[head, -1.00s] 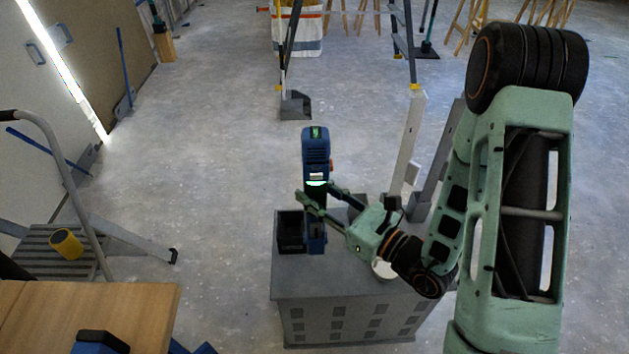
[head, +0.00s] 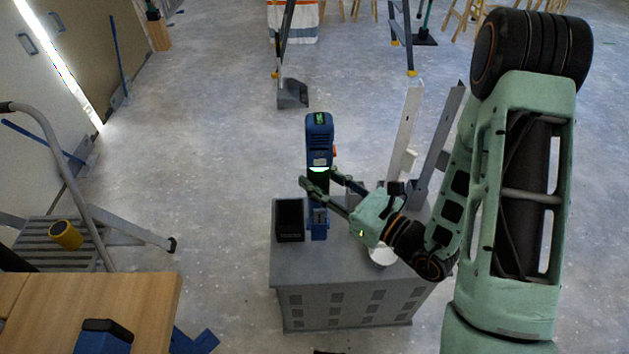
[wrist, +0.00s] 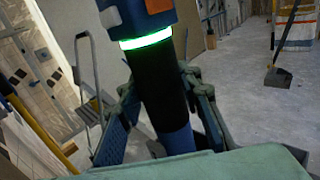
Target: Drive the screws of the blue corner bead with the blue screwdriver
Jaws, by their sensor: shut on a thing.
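The blue screwdriver (head: 319,130) stands upright above the grey cabinet, with a blue head, a glowing green ring and a black grip. My gripper (head: 318,178) has its fingers around the black grip and is shut on it. In the wrist view the grip (wrist: 160,92) runs down between my gripper's fingers (wrist: 165,112). A blue piece (head: 319,224) shows below the grip, beside the black bin; whether the tool touches it or the cabinet, I cannot tell. I cannot clearly pick out the blue corner bead or its screws.
The grey cabinet (head: 340,268) carries a black bin (head: 290,222) and a white round item (head: 382,256). Pale and grey upright profiles (head: 405,130) stand at its right. A wooden table (head: 140,290) and a step stool (head: 95,238) are at left. Floor between is clear.

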